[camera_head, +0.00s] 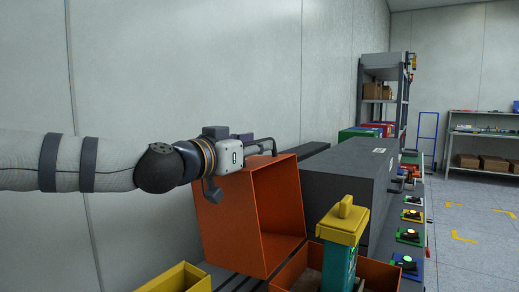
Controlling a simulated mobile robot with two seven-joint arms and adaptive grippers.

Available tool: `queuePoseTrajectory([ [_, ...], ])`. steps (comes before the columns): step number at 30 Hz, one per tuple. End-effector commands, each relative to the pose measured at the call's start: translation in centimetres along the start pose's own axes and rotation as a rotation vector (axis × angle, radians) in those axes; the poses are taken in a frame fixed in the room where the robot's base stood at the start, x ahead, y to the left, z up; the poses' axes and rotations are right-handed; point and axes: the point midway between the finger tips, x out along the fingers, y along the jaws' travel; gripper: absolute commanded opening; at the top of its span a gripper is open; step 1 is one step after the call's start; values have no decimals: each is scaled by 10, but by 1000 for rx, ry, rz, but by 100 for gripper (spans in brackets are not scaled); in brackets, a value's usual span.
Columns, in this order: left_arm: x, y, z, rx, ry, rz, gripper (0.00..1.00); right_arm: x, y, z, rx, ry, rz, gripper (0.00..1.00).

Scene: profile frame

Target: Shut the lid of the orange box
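The orange box (383,268) is at the bottom, right of centre, and its lower part is cut off by the picture edge. Its deep orange lid (280,205) stands open on the left, with its hollow side facing right. A teal thing with a yellow top and handle (343,222) sticks up from the box. My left gripper (243,172) is at the lid's top edge, its fingers spread apart with nothing between them. One finger is above the edge and one hangs by the lid's left outer side. I cannot tell whether it touches the lid. My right gripper is not in view.
A dark grey case (345,185) stands directly behind the box. A yellow bin (180,280) is at the lower left. Several small coloured devices line the right edge of the surface. Shelves (385,90) stand behind, and the wall is close on the left.

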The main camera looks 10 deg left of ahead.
Motion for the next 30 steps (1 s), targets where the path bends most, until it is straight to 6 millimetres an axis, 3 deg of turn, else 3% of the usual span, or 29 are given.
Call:
queuePoseTrajectory([
  [4, 15, 0, -1, 0, 1, 0, 31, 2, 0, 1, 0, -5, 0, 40],
  [12, 16, 0, -2, 1, 2, 0, 31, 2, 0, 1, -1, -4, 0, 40],
  [16, 16, 0, -2, 1, 2, 0, 1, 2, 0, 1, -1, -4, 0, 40],
  [17, 16, 0, -2, 1, 2, 0, 0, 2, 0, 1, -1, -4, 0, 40],
  [30, 27, 2, -4, 30, 2, -2, 0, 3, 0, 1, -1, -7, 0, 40],
])
